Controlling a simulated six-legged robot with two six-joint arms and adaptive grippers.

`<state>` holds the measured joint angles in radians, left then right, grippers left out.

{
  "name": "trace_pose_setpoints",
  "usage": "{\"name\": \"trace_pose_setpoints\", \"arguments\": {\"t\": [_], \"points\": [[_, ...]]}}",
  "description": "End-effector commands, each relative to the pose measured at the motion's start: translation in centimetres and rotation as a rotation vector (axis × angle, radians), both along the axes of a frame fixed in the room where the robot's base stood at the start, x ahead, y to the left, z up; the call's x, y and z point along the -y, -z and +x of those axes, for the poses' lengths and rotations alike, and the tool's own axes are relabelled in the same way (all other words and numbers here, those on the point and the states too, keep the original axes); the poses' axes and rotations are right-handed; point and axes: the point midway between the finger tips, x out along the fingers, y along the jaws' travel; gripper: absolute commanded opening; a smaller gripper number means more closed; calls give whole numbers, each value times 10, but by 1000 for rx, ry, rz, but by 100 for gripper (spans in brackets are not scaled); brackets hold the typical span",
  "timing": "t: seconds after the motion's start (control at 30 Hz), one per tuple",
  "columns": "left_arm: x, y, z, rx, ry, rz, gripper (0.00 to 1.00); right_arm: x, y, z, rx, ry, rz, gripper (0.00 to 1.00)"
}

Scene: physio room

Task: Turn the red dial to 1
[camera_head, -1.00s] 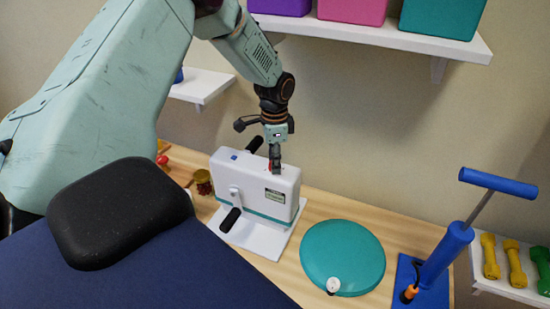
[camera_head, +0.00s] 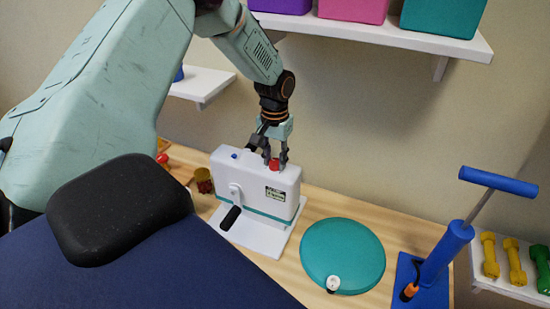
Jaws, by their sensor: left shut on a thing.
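The red dial (camera_head: 274,165) sits on top of a white box-shaped pedal machine (camera_head: 257,188) with a teal stripe and a small label. My left gripper (camera_head: 275,163) reaches down from above with its fingers on either side of the dial and is shut on it. The dial's markings are too small to read, so I cannot tell its setting. A blue knob (camera_head: 234,156) stands on the same top face, left of the dial. My right gripper is not in view.
The machine stands on a wooden table (camera_head: 377,220). A teal disc cushion (camera_head: 342,255) and a blue hand pump (camera_head: 447,255) are to its right. A shelf with bins (camera_head: 390,34) hangs above, and a shelf with dumbbells (camera_head: 515,262) is at right. A black cushion (camera_head: 120,207) fills the near left.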

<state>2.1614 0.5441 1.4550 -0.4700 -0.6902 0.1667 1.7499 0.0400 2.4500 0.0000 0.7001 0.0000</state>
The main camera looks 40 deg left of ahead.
Motion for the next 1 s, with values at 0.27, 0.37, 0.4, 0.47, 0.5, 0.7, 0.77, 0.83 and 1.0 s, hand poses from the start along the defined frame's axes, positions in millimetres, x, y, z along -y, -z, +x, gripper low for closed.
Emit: {"name": "trace_pose_setpoints", "arguments": {"t": [0.27, 0.37, 0.4, 0.47, 0.5, 0.7, 0.77, 0.83, 1.0], "points": [[1, 2, -2, -6, -264, -2, 0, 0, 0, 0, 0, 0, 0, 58], [1, 2, -2, -8, -358, -1, 0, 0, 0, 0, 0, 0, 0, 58], [1, 2, -2, -8, -396, -2, 0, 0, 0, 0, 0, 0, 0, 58], [2, 2, -2, -8, -450, -2, 0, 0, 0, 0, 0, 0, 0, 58], [2, 2, -3, -8, -485, -2, 0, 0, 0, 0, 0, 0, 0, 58], [2, 3, -3, -10, -641, -1, 0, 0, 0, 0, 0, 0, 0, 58], [2, 3, -3, -9, -679, -1, 0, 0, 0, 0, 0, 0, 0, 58], [2, 3, -3, -9, -719, -1, 0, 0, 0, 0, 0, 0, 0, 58], [2, 3, -3, -11, -793, -1, 0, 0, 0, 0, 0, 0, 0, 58]]}}
